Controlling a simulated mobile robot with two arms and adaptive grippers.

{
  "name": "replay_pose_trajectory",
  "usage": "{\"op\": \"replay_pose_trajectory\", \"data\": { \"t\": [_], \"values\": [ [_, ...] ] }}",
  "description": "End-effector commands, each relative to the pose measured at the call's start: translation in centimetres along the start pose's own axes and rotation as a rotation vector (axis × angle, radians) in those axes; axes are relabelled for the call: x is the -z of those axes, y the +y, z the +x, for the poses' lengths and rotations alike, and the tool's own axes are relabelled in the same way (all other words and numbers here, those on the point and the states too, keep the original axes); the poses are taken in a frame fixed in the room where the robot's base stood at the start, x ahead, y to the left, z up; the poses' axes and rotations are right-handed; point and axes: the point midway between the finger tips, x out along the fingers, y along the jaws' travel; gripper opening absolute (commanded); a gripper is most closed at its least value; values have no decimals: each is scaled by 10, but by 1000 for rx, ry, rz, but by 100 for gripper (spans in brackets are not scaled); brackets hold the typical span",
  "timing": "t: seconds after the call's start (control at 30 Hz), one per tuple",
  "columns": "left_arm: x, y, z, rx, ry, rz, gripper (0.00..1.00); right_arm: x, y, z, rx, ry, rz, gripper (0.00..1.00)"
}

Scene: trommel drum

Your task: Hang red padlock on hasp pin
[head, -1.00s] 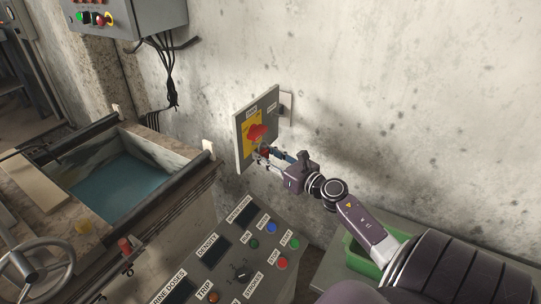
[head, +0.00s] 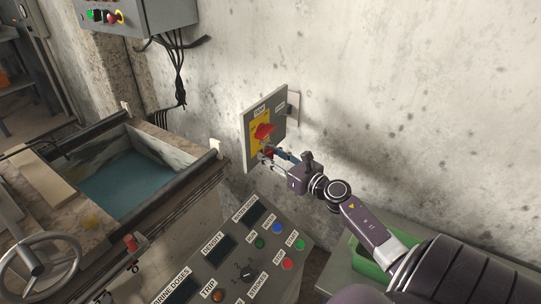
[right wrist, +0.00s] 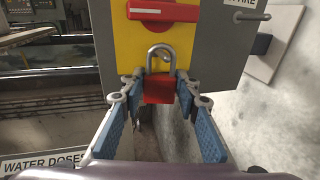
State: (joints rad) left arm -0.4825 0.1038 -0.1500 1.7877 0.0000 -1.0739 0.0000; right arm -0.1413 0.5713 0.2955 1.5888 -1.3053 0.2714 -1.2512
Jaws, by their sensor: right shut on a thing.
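The red padlock (right wrist: 159,90) is upright between the fingertips of my right gripper (right wrist: 160,92), its grey shackle (right wrist: 150,53) pointing up. My right gripper, also in the head view (head: 270,158), is shut on the padlock body. The shackle is in front of the yellow plate (right wrist: 132,38), below the red switch handle (right wrist: 172,12). A small grey piece, possibly the hasp pin, shows inside the shackle loop; I cannot tell whether the shackle is around it or only in front. In the head view the padlock is small and partly hidden by the fingers. My left gripper is not in view.
The grey switch panel (head: 279,125) is mounted on the concrete wall. A sloped control console (head: 232,262) stands below. An open tank of blue-green water (head: 125,182) is at left. A green bin (head: 368,262) is partly behind my right arm.

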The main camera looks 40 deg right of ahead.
Motion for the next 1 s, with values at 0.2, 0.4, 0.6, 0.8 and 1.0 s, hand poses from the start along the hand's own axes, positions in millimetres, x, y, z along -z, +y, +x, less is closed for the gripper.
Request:
{"op": "replay_pose_trajectory", "data": {
  "t": [0.2, 0.4, 0.6, 0.8, 1.0],
  "values": [
    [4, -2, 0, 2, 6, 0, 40, -1, 0, 0, 0, -1, 0, 40],
    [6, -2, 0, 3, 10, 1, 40, 0, 0, 0, 0, -1, 0, 50],
    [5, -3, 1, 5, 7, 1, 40, 1, 0, -2, 0, 1, 0, 50],
    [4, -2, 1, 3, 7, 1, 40, 2, 0, -21, 0, 3, 0, 50],
    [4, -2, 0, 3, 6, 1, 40, 2, 0, -59, 1, 3, 1, 50]
  ]
}}
